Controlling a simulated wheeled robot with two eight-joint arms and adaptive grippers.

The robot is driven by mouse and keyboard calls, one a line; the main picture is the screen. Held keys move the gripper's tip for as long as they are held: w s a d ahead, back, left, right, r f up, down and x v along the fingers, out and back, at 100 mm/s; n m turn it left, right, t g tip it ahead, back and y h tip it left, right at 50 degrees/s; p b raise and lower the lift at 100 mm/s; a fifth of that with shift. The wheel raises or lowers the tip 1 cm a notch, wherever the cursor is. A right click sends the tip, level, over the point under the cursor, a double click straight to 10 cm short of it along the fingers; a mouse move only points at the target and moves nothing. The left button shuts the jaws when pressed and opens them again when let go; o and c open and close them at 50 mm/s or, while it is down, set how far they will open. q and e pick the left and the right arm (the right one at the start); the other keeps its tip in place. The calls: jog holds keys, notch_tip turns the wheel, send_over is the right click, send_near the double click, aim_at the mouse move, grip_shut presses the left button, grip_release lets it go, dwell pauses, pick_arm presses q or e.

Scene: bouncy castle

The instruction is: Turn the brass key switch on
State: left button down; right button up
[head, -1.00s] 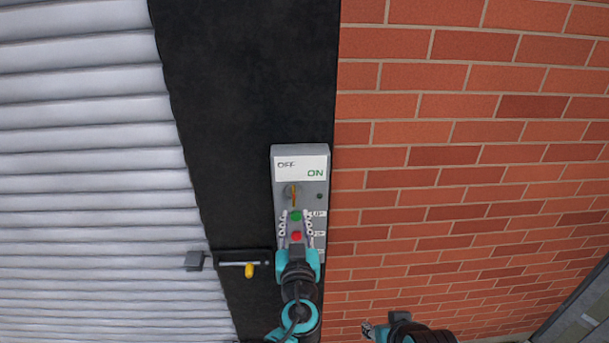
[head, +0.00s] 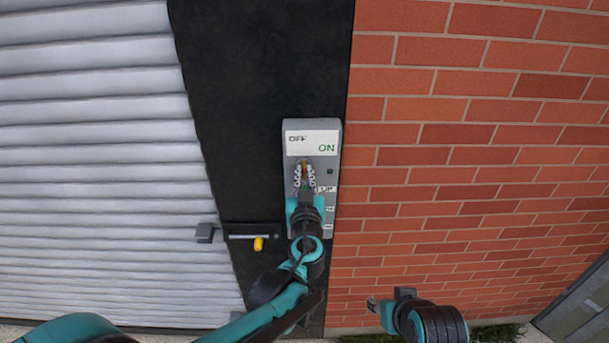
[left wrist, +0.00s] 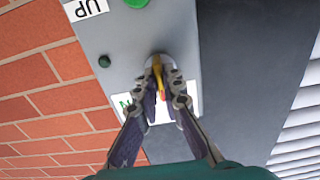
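The brass key switch (head: 304,165) is on a grey control box, under a white OFF/ON sign (head: 312,143). My left gripper (head: 304,177) is at the key with a finger on each side of it. In the left wrist view the brass key (left wrist: 158,74) shows between the two fingertips (left wrist: 164,80), which are parted with a small gap. I cannot tell whether either finger touches it. The key's lower part is partly hidden by the fingers. My right gripper (head: 376,305) is low, in front of the brick wall, far from the box; its fingers are too small to read.
The control box (head: 332,190) also has a green button (left wrist: 136,2) and an UP label (head: 327,190). A ribbed grey shutter (head: 90,150) is left, a brick wall (head: 450,180) right.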

pick_arm(q)
jog(key=shift+m, duration=0.4)
jog(key=m+b, duration=0.1)
jog(key=m, duration=0.2)
jog(key=shift+m, duration=0.3)
jog(key=m, duration=0.4)
jog(key=shift+m+b, duration=0.3)
jog(key=m, duration=0.4)
jog(key=shift+b, duration=0.3)
jog(key=shift+m, duration=2.4)
jog(key=c, duration=1.7)
grip_release()
jog(key=shift+s, duration=0.1)
jog(key=shift+s, duration=0.1)
